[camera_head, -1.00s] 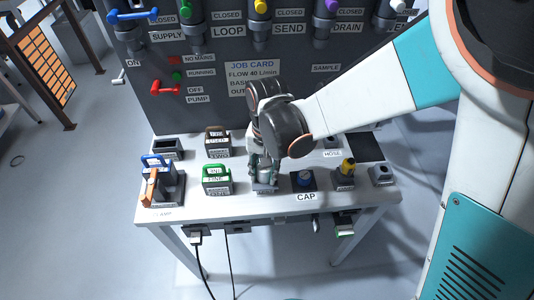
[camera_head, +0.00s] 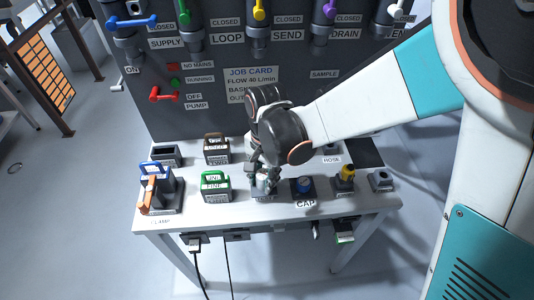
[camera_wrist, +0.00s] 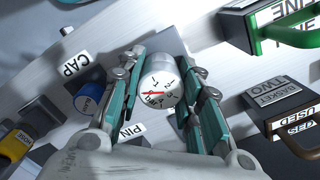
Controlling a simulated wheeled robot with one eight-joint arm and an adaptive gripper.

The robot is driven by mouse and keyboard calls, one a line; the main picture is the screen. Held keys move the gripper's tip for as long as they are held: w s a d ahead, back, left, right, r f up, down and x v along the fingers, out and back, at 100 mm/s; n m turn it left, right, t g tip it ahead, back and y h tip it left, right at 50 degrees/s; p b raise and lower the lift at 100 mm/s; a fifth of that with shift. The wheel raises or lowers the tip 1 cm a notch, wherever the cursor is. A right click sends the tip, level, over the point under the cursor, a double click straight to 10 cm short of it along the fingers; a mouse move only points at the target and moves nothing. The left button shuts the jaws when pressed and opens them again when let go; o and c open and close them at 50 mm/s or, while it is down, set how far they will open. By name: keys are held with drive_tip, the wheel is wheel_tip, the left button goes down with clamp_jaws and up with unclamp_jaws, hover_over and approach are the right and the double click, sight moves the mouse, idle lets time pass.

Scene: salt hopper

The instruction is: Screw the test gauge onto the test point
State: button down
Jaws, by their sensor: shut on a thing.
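The test gauge is a pale metal cylinder with a white dial and red needle. In the wrist view the gauge (camera_wrist: 161,88) sits between the two teal-padded fingers of my gripper (camera_wrist: 160,68), which is shut on it. In the head view my gripper (camera_head: 262,176) points down at the front middle of the white bench, with the gauge (camera_head: 263,186) at its fingertips. I cannot tell whether the gauge is lifted clear of its place. I cannot make out the test point in either view.
On the bench (camera_head: 220,213), a blue cap (camera_head: 304,184) stands right of the gauge and a green-handled basket (camera_head: 215,184) left. A brown-handled basket (camera_head: 216,147) is behind. A yellow-topped item (camera_head: 347,172) stands farther right. The valve panel (camera_head: 190,125) rises behind.

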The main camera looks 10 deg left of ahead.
drive_tip(key=shift+m, duration=0.9)
drive_tip(key=c, duration=1.1)
unclamp_jaws()
drive_tip(key=shift+o, duration=0.2)
